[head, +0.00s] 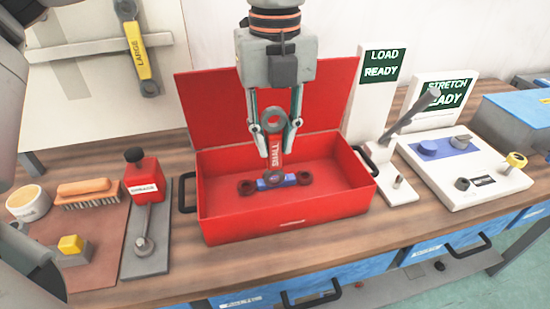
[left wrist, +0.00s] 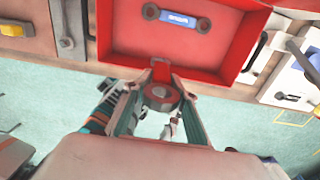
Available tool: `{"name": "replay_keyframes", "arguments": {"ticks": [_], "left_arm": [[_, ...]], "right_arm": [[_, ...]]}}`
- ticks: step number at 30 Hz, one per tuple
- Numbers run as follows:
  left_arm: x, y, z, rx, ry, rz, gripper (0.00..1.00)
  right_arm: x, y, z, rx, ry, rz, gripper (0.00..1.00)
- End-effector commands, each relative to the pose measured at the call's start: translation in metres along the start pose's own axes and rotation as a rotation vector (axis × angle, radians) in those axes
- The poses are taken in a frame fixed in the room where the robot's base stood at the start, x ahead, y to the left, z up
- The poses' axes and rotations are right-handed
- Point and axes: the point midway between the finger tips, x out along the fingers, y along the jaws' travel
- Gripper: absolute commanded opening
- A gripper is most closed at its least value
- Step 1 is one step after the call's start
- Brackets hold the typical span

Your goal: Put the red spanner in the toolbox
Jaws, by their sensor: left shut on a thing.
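The red spanner (head: 276,150), marked SMALL, hangs roughly upright in my left gripper (head: 275,128), which is shut on it near its upper ring. The spanner's lower end is over the inside of the open red toolbox (head: 290,232), in front of its raised lid. Whether it touches anything below I cannot tell. In the left wrist view the spanner's ring (left wrist: 160,95) shows between the fingers, with the toolbox (left wrist: 205,72) beyond. A blue spanner (head: 290,180) with dark ends lies on the toolbox floor, partly hidden by the red one. My right gripper is not in view.
A yellow spanner (head: 138,45) marked LARGE hangs on the back board. A red lever device (head: 143,180), brush (head: 88,198) and cup (head: 28,204) stand left of the toolbox. The LOAD READY sign (head: 382,66) and a white control panel (head: 465,175) stand right.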

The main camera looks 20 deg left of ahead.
Motion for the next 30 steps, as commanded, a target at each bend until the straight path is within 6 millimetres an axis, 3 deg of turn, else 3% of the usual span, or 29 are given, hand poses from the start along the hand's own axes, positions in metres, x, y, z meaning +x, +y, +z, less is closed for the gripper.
{"name": "replay_keyframes", "arguments": {"ticks": [5,12,30], "left_arm": [[0.012,0.001,-0.001,0.000,0.002,0.002,0.09],[0.043,0.000,-0.001,0.000,0.001,0.001,0.09],[0.054,0.000,-0.001,0.000,0.001,0.000,0.09]], "right_arm": [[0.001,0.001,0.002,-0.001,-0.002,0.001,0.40],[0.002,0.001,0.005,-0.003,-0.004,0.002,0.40],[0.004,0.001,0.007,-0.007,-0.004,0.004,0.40]]}}
